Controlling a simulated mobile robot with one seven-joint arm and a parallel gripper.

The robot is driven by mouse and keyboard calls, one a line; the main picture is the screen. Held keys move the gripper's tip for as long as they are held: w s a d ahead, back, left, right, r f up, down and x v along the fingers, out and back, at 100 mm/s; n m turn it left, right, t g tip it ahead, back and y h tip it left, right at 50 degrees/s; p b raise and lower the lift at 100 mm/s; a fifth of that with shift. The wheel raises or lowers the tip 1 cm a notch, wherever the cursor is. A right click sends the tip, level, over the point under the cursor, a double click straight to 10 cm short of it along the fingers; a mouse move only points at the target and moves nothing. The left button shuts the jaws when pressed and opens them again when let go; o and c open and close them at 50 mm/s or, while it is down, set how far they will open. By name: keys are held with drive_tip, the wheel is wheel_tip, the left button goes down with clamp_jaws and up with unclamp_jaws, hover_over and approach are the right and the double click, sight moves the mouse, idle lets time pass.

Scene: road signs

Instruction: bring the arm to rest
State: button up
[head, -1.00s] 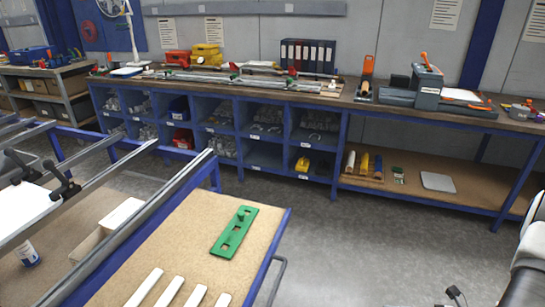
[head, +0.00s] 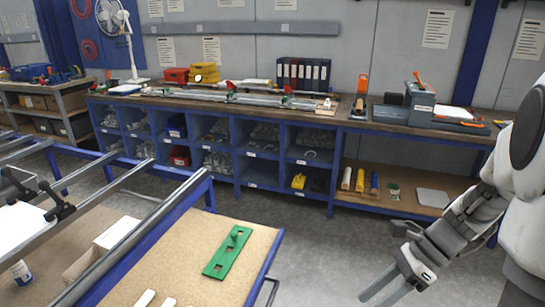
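My gripper (head: 380,294) is in the lower right of the head view, at the end of my white and grey arm. Its two pale grey fingers point down and left, with a gap between them and nothing seen in it. The tips are close to the lower picture edge. The gripper is over the grey floor, to the right of the near workbench (head: 185,265) and apart from it.
A green plate (head: 228,252) with square holes lies on the near bench, with white strips (head: 145,299) in front of it. Metal rails (head: 135,235) stand at left. A long blue workbench (head: 335,143) with cubbies runs along the back. Open floor (head: 325,240) lies between the benches.

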drive_tip(key=s+a+r+n+t+h, duration=0.2)
drive_tip(key=s+r+n+t+h, duration=0.1)
drive_tip(key=r+n, duration=0.4)
drive_tip(key=s+a+r+n+t+h, duration=0.3)
drive_tip(key=r+n, duration=0.4)
drive_tip(key=n, duration=0.7)
drive_tip(key=shift+s+a+r+t+h+p, duration=0.15)
drive_tip(key=shift+s+t+h+p, duration=0.3)
drive_tip(key=shift+s+t+h, duration=0.35)
drive_tip(key=shift+w, duration=0.2)
